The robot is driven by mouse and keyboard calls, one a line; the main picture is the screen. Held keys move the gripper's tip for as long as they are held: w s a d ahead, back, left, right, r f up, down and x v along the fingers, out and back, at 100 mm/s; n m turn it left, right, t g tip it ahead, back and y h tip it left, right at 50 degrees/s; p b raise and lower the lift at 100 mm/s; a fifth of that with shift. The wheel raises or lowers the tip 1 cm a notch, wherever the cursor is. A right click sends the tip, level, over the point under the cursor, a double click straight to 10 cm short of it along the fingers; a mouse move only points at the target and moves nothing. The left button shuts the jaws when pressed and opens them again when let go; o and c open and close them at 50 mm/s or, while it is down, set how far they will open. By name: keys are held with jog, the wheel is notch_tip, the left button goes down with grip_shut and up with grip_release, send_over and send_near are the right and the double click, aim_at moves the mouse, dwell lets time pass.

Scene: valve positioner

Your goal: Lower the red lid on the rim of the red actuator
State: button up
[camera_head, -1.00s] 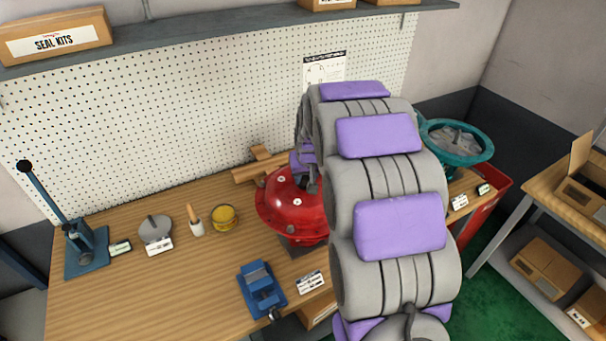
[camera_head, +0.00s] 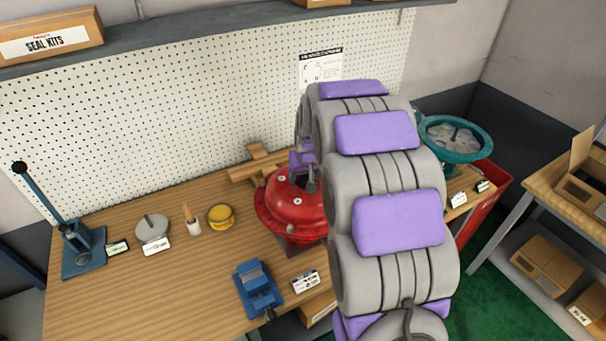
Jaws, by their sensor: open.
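The red lid (camera_head: 284,200), a domed cover with pale bolt heads, sits at the red actuator on the workbench, left of my arm. Only a small part of the actuator body (camera_head: 303,250) shows below the lid's flange. I cannot tell whether the lid lies flush on the rim. My gripper (camera_head: 311,184) is at the upper right of the lid, open and close against the dome. My arm hides much of the gripper and the right side of lid and actuator.
A blue vise (camera_head: 258,289) stands in front of the actuator. Wooden blocks (camera_head: 256,166) lie behind it. A yellow tin (camera_head: 221,216), a brush pot (camera_head: 193,226), a grey disc (camera_head: 152,229) and a blue lever press (camera_head: 84,250) stand left.

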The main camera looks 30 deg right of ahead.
jog(key=shift+s+d+r, duration=0.1)
jog(key=shift+s+r, duration=0.05)
jog(key=shift+r, duration=0.45)
jog(key=a+p+v, duration=0.1)
jog(key=p+v, duration=0.1)
jog(key=v, duration=1.4)
jog(key=s+a+f+n+g, duration=0.1)
jog(key=s+a+f+g, duration=0.1)
jog(key=s, duration=0.9)
jog(key=s+a+f+g+b, duration=0.1)
jog(key=s+a+f+g, duration=0.1)
jog(key=s+a+f, duration=0.2)
jog(key=s+a+f+n+g+y+b, duration=0.1)
jog(key=s+a, duration=0.7)
jog(key=s, duration=1)
notch_tip(320, 180, down, 3)
jog(key=shift+s+a+r+n+g, duration=0.2)
jog(key=shift+s+n+g, duration=0.1)
jog(key=shift+s+g, duration=0.15)
jog(key=shift+a, duration=0.15)
